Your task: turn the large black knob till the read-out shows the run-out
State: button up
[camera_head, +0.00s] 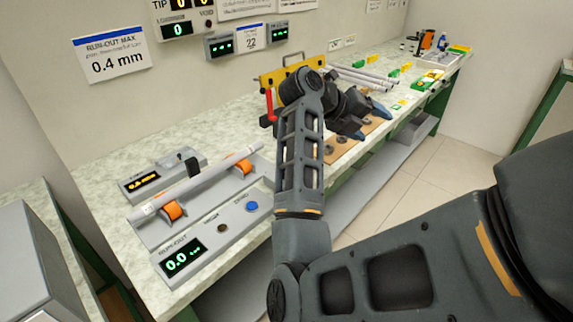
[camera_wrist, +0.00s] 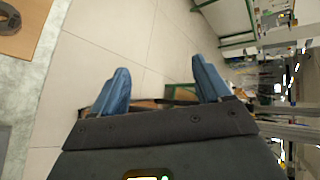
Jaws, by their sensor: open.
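The run-out bench unit is a grey fixture (camera_head: 215,240) at the left front of the worktop. Its green read-out (camera_head: 183,257) shows 0.0. A pale rod (camera_head: 205,182) lies across two orange rollers on it. A black upright part (camera_head: 193,167) stands against the rod, and a small dark round part (camera_head: 222,228) sits on the front panel beside a blue button (camera_head: 252,206). I cannot tell for sure which is the large black knob. My gripper (camera_head: 368,122), with blue fingertips, is open and empty, well right of the unit. In the wrist view my gripper (camera_wrist: 161,86) points over floor.
A second grey unit with an amber read-out (camera_head: 148,181) stands behind the rod. A wall sign (camera_head: 112,54) reads run-out max 0.4 mm. A yellow rack with a red handle (camera_head: 270,105) stands behind my arm. Several rods (camera_head: 365,78) lie farther back. The floor (camera_head: 465,165) is clear.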

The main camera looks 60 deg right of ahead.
jog(key=w+a+f+t+y, duration=0.1)
jog(key=w+a+t+y, duration=0.1)
jog(key=w, duration=0.3)
jog(key=w+a+f+t+y, duration=0.2)
jog(key=w+a+t+y, duration=0.1)
jog(key=w, duration=0.3)
jog(key=w+a+f+t+y, duration=0.1)
jog(key=w+a+t+y, duration=0.2)
jog(key=w, duration=0.3)
jog(key=shift+w+a+f+n, duration=0.2)
jog(key=shift+a+n, duration=0.15)
jog(key=shift+n, duration=0.05)
jog(key=shift+f, duration=3.85)
jog(key=shift+c, duration=0.3)
jog(key=c, duration=1)
